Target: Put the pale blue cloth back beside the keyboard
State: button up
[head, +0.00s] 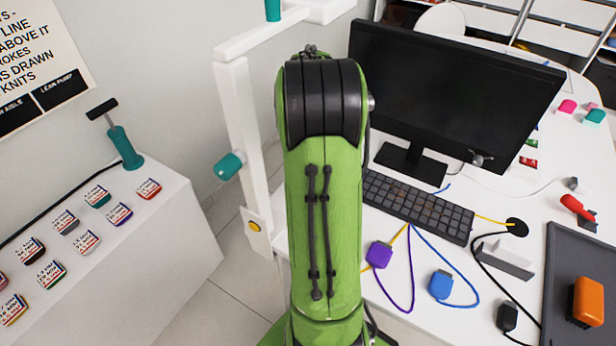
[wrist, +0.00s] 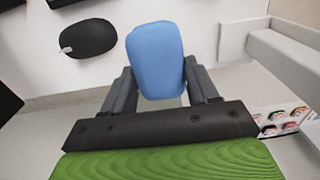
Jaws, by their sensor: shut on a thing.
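My gripper (wrist: 160,72) is shut on the pale blue cloth (wrist: 155,50), which shows in the wrist view as a rounded, folded pad between the two dark fingers. The cloth's far end points away from my wrist. In the head view my green arm hides both the gripper and the cloth. The black keyboard (head: 418,205) lies on the white desk (head: 480,185) in front of the monitor, just right of my arm in the head view.
A large black monitor (head: 445,95) stands behind the keyboard. Purple (head: 379,254) and blue (head: 440,285) plugs with cables lie in front of it. A white post (head: 242,140) stands left of my arm. A black oval object (wrist: 88,38) is near the cloth in the wrist view.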

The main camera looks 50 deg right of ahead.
notch_tip(320, 180, down, 8)
jog(key=shift+r+b, duration=0.1)
jog(key=shift+b, duration=0.75)
jog(key=o, duration=1.1)
jog(key=shift+r, duration=0.1)
notch_tip(320, 180, up, 8)
jog(key=shift+f+p, duration=0.25)
jog(key=shift+p, duration=0.8)
jog(key=shift+f, duration=0.1)
